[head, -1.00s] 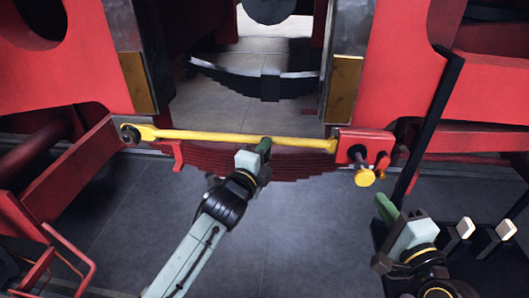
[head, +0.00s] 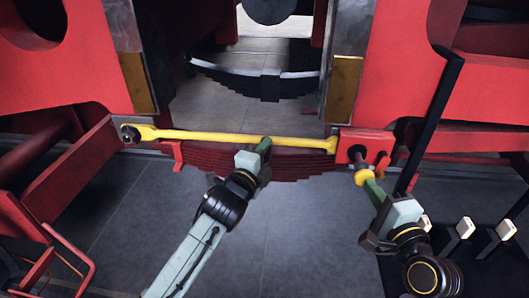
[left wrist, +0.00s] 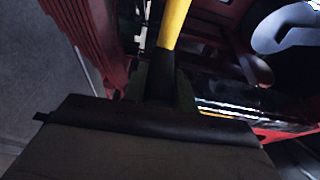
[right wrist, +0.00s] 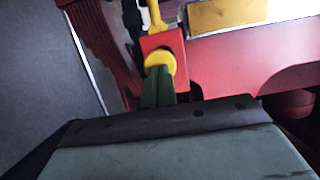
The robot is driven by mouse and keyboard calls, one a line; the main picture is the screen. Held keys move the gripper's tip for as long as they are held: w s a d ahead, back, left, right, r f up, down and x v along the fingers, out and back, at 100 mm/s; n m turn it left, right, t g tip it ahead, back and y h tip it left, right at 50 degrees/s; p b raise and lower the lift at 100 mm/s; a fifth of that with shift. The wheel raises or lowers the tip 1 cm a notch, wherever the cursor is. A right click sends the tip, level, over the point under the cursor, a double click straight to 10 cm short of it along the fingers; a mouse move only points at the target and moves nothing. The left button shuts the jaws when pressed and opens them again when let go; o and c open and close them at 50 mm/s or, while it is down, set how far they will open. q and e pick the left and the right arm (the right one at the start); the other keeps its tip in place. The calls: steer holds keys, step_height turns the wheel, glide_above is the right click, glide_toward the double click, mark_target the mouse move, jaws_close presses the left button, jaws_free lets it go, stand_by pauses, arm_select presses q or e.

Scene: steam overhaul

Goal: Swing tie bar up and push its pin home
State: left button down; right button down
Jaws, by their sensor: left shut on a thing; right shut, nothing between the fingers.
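The yellow tie bar (head: 215,136) spans level between the two frame sides, its left eye on a dark bolt and its right end at a red bracket (head: 346,144). My left gripper (head: 263,148) is shut on the bar right of its middle; the bar also shows in the left wrist view (left wrist: 173,25). The pin (head: 362,176) has a yellow knob and sticks out of the bracket's front. My right gripper (head: 372,186) is shut and empty, its fingertips at the knob. In the right wrist view the knob (right wrist: 160,62) is right before the fingertips; contact is unclear.
A small red-orange knob (head: 383,160) sits just right of the pin. A black upright post (head: 432,125) and a dark stand with pale blocks (head: 465,228) are close to my right arm. Dark leaf springs lie behind the bar. The floor between the arms is clear.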

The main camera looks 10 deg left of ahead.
arm_select(q)
steer(key=shift+w+r, duration=0.1)
steer(key=shift+r, duration=0.65)
arm_select(e)
steer(key=shift+w, duration=1.85)
steer(key=v, duration=0.7)
arm_select(q)
steer(key=c, duration=1)
jaws_free()
steer(key=shift+f, duration=0.2)
arm_select(e)
steer(key=shift+s, duration=0.1)
